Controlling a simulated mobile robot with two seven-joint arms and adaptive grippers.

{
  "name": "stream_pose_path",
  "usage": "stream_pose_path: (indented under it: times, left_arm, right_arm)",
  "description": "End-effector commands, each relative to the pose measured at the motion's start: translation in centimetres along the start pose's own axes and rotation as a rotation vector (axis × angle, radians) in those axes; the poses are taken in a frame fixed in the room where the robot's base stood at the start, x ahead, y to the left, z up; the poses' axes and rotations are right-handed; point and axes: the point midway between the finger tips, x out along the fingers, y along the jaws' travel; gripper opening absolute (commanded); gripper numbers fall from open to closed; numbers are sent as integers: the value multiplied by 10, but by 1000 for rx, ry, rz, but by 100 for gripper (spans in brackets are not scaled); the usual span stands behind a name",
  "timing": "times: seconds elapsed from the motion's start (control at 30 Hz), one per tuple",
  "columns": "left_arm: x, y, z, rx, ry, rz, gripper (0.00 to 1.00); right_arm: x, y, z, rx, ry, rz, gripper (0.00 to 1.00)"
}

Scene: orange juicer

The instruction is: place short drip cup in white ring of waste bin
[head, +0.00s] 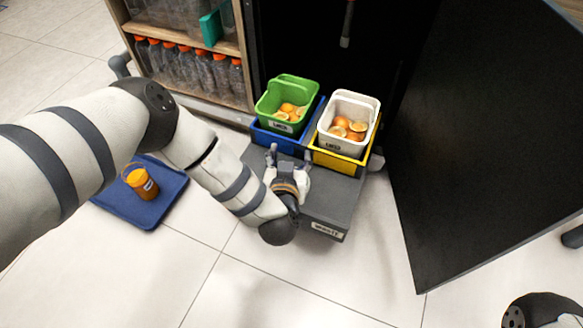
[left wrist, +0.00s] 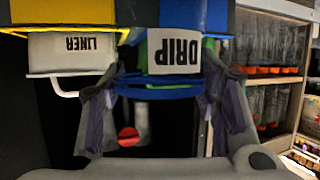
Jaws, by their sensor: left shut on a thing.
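My left gripper (head: 290,157) is over the grey waste bin (head: 330,205), with its fingers pointing toward the blue crate. In the head view I cannot make out the cup between the fingers. The bin's front label reads WASTE. I cannot make out its white ring; the gripper and wrist cover part of the bin top. My right gripper is not in view.
A green basket (head: 272,102) in a blue crate (head: 268,136) and a white basket (head: 350,108) in a yellow crate (head: 338,160) hold oranges. A blue mat (head: 108,200) bears an orange container (head: 142,182). A black door (head: 490,130) stands open at right; bottle shelves (head: 188,68) stand behind.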

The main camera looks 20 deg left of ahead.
Motion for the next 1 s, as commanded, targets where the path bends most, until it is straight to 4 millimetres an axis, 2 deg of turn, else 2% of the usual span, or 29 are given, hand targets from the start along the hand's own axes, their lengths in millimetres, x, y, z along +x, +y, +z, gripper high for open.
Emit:
stream_pose_path:
  times: [0.03, 0.13, 0.5, 0.53, 0.6, 0.93, 1.0]
  left_arm:
    - [6, 1, 15, 2, -6, -1, 23]
    - [13, 0, 33, 2, -6, 0, 23]
    - [14, 1, 34, 1, -2, 1, 23]
    - [13, 0, 33, 1, -2, 1, 62]
    - [13, 0, 33, 1, -2, 1, 76]
    - [12, 0, 30, 0, -1, 0, 76]
    - [3, 1, 27, 1, -2, 2, 76]
  right_arm:
    - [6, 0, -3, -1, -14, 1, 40]
    - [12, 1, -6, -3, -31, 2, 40]
    - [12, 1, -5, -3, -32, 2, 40]
    - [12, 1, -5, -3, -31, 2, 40]
    - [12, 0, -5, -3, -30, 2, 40]
    - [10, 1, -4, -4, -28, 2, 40]
    - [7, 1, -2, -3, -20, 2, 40]
